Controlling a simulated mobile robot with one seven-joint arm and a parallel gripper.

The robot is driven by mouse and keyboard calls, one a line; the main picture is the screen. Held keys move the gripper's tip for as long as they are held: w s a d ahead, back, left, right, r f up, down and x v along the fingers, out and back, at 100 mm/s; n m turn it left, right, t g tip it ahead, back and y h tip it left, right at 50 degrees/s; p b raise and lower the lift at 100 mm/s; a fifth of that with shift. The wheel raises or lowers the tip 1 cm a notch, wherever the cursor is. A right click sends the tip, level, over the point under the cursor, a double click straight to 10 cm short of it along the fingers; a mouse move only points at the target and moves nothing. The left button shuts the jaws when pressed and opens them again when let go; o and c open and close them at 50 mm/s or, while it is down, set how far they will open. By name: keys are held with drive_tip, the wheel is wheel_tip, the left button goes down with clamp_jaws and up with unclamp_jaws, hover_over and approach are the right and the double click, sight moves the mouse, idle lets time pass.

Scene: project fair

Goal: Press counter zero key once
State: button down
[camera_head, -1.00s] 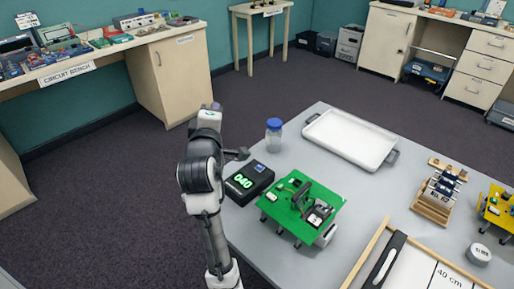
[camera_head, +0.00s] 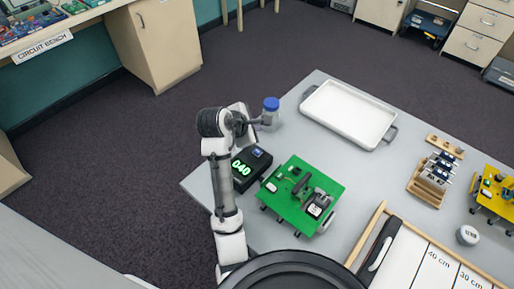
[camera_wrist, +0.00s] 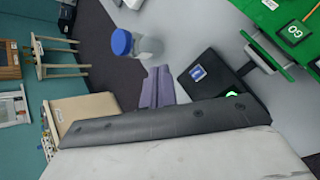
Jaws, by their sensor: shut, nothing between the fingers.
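The counter (camera_head: 245,176) is a black box on the grey table, with a green display reading 040. Its blue key (camera_head: 257,153) is on the top near the far end. In the wrist view the counter (camera_wrist: 222,88) is partly hidden by my own arm parts, and its blue key (camera_wrist: 197,73) is in clear sight. My gripper (camera_head: 256,122) is above the table's far left part, near the blue-lidded jar and beyond the counter. In the wrist view my shut gripper (camera_wrist: 158,70) appears left of the blue key, apart from it.
The blue-lidded jar (camera_head: 270,112) stands close to my gripper. A green circuit board (camera_head: 290,182) stands just right of the counter. A white tray (camera_head: 347,108), a wooden rack (camera_head: 428,192) and a measuring board (camera_head: 425,262) lie farther right.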

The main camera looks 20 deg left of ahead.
drive_tip(key=b, duration=0.6)
hover_over(257, 151)
drive_tip(key=s, duration=0.1)
drive_tip(key=f, duration=0.6)
drive_tip(key=shift+a+f, duration=0.2)
drive_tip(key=shift+f, duration=0.05)
drive_tip(key=shift+d+f, duration=0.1)
drive_tip(key=shift+f, duration=1.05)
drive_tip(key=shift+f, duration=0.1)
idle(0.4)
drive_tip(key=shift+f+p, duration=0.3)
